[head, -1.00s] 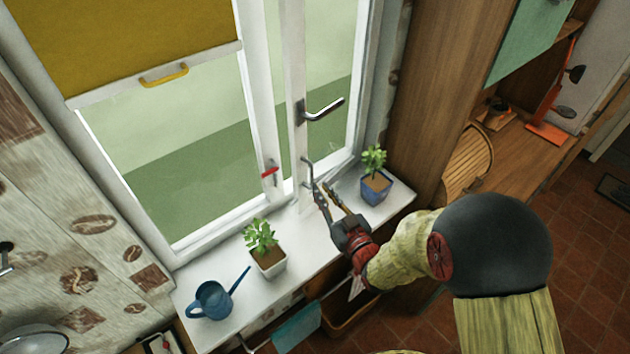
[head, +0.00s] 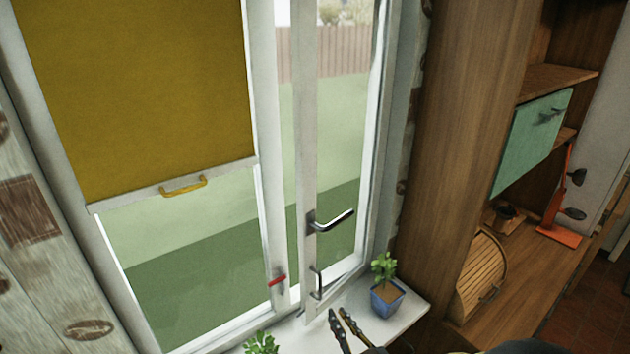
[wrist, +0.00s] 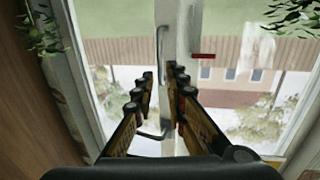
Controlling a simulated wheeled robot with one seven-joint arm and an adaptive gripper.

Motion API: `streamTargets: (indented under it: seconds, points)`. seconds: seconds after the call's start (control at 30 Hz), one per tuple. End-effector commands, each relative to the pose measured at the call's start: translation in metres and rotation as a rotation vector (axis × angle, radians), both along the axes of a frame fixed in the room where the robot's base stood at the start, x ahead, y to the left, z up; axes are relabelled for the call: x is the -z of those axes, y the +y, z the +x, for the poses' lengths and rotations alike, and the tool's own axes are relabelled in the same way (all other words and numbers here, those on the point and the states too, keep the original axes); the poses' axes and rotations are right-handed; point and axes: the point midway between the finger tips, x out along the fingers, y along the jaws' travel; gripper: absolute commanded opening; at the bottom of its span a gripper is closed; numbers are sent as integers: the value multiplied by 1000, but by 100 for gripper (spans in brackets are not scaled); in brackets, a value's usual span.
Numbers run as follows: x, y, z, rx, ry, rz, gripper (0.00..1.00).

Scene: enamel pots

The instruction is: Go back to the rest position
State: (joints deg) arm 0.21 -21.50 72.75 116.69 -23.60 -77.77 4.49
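My gripper (head: 342,322) shows only at its fingertips along the bottom of the head view, above the white sill and left of the blue pot. In the wrist view my gripper (wrist: 161,100) has its two fingers apart with nothing between them. In the wrist view the pull (wrist: 161,52) lies beyond the fingers; I cannot tell how far. The rest of my arm is mostly below the head view.
A blue pot with a plant (head: 387,299) stands on the sill (head: 408,316), right of my fingers. Another plant (head: 261,343) is at the bottom edge. A wooden cabinet (head: 455,120) rises at the right. A yellow blind (head: 140,90) covers the upper left pane.

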Motion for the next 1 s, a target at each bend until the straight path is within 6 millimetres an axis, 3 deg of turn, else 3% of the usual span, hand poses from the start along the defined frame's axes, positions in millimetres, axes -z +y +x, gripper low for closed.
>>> streamTargets:
  seconds: [0.07,0.3,0.47,0.57,0.73,1.0]
  points:
    - [16,-2,0,7,54,-25,14]
    - [113,-34,-25,91,441,-184,14]
    - [135,-65,-47,162,675,-277,14]
    - [136,-82,-65,207,807,-318,14]
    - [117,-106,-101,276,1005,-359,14]
    - [53,-117,-178,344,1249,-338,14]
